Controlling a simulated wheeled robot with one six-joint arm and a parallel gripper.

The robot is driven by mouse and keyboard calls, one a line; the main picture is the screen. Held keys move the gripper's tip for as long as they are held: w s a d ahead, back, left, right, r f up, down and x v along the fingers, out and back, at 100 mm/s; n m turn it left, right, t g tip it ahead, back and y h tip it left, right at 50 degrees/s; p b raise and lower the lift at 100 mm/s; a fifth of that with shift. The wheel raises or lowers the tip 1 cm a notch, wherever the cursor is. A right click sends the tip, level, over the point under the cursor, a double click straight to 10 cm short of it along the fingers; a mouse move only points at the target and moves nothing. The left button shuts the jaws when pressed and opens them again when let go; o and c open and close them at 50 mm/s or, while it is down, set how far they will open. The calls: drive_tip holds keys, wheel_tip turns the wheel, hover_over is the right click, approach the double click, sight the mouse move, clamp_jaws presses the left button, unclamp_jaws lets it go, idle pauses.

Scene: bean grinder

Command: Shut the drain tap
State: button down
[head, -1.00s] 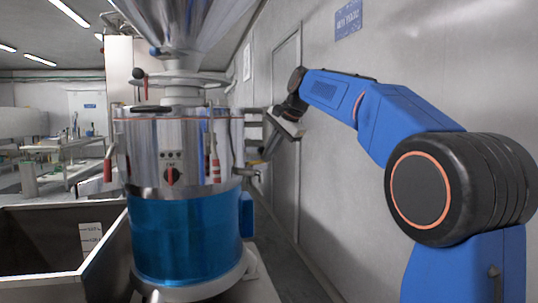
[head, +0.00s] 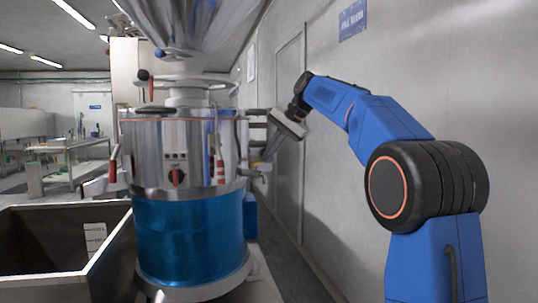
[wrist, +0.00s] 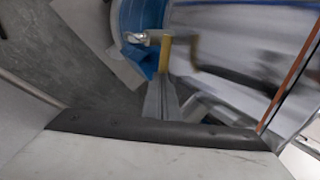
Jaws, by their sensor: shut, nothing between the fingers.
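The drain tap (head: 250,172) is a small metal fitting low on the right side of the steel grinder (head: 165,150), just above the blue drum. In the wrist view a silver and yellow tap part (wrist: 165,52) shows at the top centre, blurred. My gripper (head: 266,158) is shut and empty, pointing down and left close to the tap. In the wrist view my gripper's grey fingers (wrist: 163,92) end close to the yellow part. I cannot tell whether they touch it. The tap's far side and exact handle position are hidden or too small to tell.
A dark open bin (head: 65,265) stands at the lower left. A grey wall with a door (head: 290,150) runs close along the right. A narrow strip of floor (head: 285,265) lies between the grinder and the wall. Metal tables (head: 70,155) stand far behind.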

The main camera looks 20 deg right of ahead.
idle(0.3)
drive_tip(key=v, duration=1.7)
drive_tip(key=s+d+f+n+t+y, duration=0.1)
drive_tip(key=d+f+n+t+y, duration=0.15)
drive_tip(key=f+n, duration=0.45)
drive_tip(key=s+d+f+n+t+y, duration=0.1)
drive_tip(key=s+f+n+t+y, duration=0.15)
drive_tip(key=n, duration=0.85)
drive_tip(key=shift+g, duration=0.5)
drive_tip(key=x, duration=1.4)
drive_tip(key=shift+w+a+f, duration=0.1)
drive_tip(key=shift+w+f, duration=0.1)
drive_tip(key=shift+w, duration=0.1)
drive_tip(key=shift+w+a+f, duration=0.15)
drive_tip(key=shift+w+a, duration=0.1)
drive_tip(key=shift+w, duration=0.15)
